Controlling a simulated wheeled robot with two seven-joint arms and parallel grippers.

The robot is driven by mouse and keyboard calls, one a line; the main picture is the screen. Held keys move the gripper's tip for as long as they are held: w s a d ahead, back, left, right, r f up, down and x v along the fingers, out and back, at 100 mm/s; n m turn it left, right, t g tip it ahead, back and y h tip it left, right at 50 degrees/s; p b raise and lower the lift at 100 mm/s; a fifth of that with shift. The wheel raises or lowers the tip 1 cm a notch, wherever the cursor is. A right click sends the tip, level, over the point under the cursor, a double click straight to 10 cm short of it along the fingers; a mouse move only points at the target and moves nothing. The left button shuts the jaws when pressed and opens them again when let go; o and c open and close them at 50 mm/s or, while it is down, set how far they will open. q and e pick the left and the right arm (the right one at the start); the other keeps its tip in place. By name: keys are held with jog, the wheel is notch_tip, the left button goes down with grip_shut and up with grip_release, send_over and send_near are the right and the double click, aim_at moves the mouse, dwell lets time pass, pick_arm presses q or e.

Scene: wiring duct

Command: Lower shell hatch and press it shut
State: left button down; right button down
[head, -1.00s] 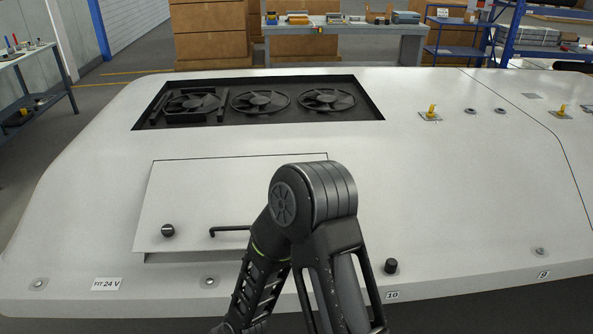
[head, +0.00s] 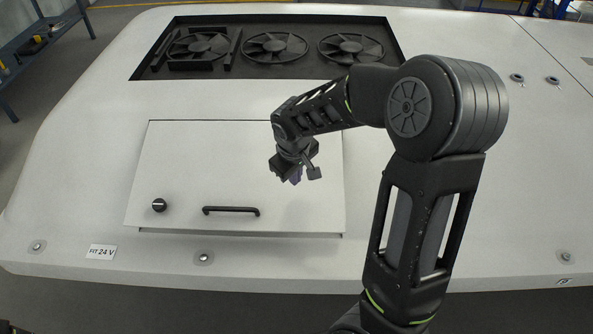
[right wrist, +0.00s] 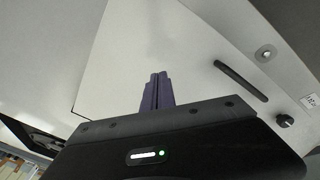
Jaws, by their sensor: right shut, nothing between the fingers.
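The hatch (head: 230,150) is a pale flat panel on the white shell (head: 80,180), with a black bar handle (head: 231,210) and a round black knob (head: 159,205). It lies nearly level with the shell, with a thin shadowed line along its front edge. Whether it is fully flush I cannot tell. My right gripper (head: 292,178) is shut and empty, over the right part of the hatch. Its purple fingers (right wrist: 156,92) point at the panel in the right wrist view; contact is unclear. The handle (right wrist: 240,81) and knob (right wrist: 284,121) also show there. My left gripper is out of view.
A dark recess with three fans (head: 274,47) lies behind the hatch. A label (head: 101,252) and bolts (head: 204,258) line the shell's front edge. The shell left of the hatch is clear.

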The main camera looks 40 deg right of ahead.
aim_at(295, 189)
jog(key=shift+b+x, duration=0.55)
jog(key=shift+x, duration=0.35)
jog(key=b+x, duration=0.3)
jog(key=x, duration=0.2)
jog(key=shift+w+f, duration=0.1)
jog(key=shift+f, duration=0.1)
jog(key=shift+w+d+f+b, duration=0.35)
jog(key=shift+w+f+b, duration=0.05)
jog(key=shift+f+b, duration=0.25)
jog(key=shift+f, duration=0.15)
jog(key=shift+w+d+f+b, duration=0.35)
jog(key=shift+w+f+b, duration=0.1)
jog(key=shift+f+b, duration=0.25)
jog(key=shift+f, duration=0.15)
